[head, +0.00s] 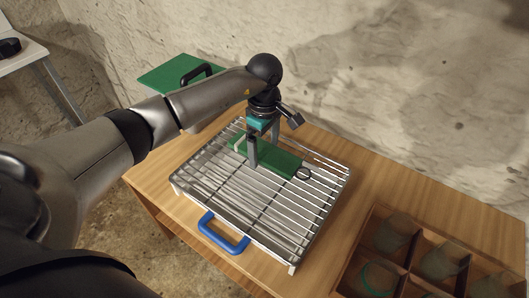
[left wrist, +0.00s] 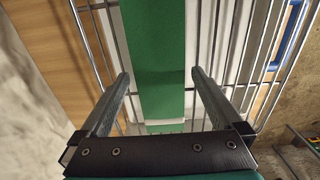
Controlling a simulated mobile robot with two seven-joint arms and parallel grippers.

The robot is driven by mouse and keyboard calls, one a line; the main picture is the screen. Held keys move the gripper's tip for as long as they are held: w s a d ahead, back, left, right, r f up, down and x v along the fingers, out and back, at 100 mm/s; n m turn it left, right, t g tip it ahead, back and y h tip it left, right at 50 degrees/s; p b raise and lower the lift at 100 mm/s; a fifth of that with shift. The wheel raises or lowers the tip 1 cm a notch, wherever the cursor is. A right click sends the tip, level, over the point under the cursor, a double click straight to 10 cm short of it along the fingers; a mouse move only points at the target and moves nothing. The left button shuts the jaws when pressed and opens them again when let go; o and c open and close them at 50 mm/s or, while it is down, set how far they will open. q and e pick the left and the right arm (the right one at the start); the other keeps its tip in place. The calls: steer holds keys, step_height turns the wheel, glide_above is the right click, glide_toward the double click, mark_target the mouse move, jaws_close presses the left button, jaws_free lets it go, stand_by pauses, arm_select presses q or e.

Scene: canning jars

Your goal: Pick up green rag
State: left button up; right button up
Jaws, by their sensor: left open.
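The green rag (head: 283,163) lies as a flat folded strip on a wire rack (head: 215,193), with a dark ring at its right end. In the left wrist view the rag (left wrist: 153,50) runs down the middle, with a pale band across its lower part. My left gripper (head: 263,148) points down over the rag's left part. In the left wrist view its two fingers (left wrist: 160,76) are apart, one on each side of the rag. No grip on the rag shows, and the gripper hides part of it in the head view. My right gripper is not in view.
The rack sits on a wooden table (head: 335,255) and has a blue handle (head: 222,233) at its front. A wooden divided box (head: 369,222) with dull greenish items stands at the right. A green panel (head: 160,77) with a black handle is behind left, near the wall.

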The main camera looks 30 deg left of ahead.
arm_select(q)
steer(key=c, duration=1.3)
steer(key=shift+r, duration=0.1)
